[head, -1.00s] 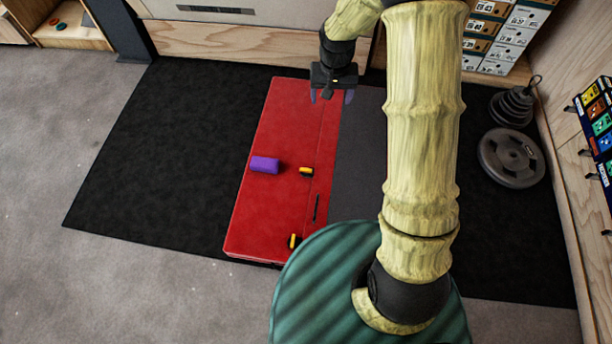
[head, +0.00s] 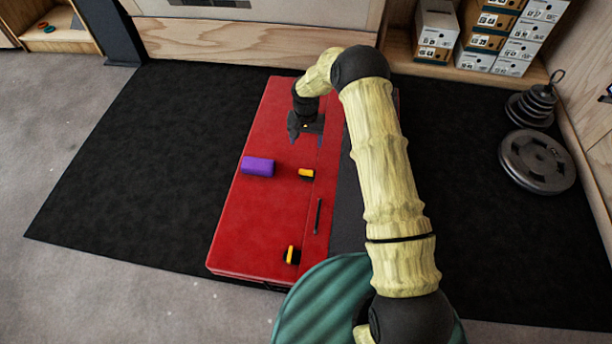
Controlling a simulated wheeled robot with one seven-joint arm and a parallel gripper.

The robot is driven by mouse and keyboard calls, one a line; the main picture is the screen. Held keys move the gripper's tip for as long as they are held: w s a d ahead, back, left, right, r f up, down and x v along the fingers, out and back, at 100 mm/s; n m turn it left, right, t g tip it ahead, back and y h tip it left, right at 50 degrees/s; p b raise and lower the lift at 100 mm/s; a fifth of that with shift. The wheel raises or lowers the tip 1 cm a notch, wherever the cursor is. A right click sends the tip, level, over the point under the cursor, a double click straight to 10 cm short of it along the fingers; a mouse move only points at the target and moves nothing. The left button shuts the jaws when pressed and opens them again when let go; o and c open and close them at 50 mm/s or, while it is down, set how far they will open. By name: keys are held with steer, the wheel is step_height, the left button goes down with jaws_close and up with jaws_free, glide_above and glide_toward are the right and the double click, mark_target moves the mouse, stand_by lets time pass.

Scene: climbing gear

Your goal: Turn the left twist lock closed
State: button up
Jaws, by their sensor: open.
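A long red case (head: 250,215) lies on the dark mat. Two small black-and-yellow twist locks sit along its right part: a far one (head: 307,174) and a near one (head: 291,256). The far lock's yellow part runs across the picture; the near one's runs more up and down. I cannot tell from the picture which is called left. My gripper (head: 303,136) is open and points down over the case, a little beyond the far lock and apart from it. Its fingertips are hard to make out.
A purple block (head: 258,166) lies on the case just left of the far lock. A dark handle (head: 318,216) lies between the locks. Weight plates (head: 537,161) stand on the mat at right, shoe boxes (head: 480,38) at the back. The mat left of the case is clear.

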mark_target(306, 171)
steer(key=shift+r, duration=0.1)
step_height(306, 171, down, 18)
steer(key=b, duration=0.8)
steer(key=shift+r+b, duration=0.25)
steer(key=shift+b, duration=0.15)
steer(key=shift+c, duration=0.2)
steer(key=c, duration=0.9)
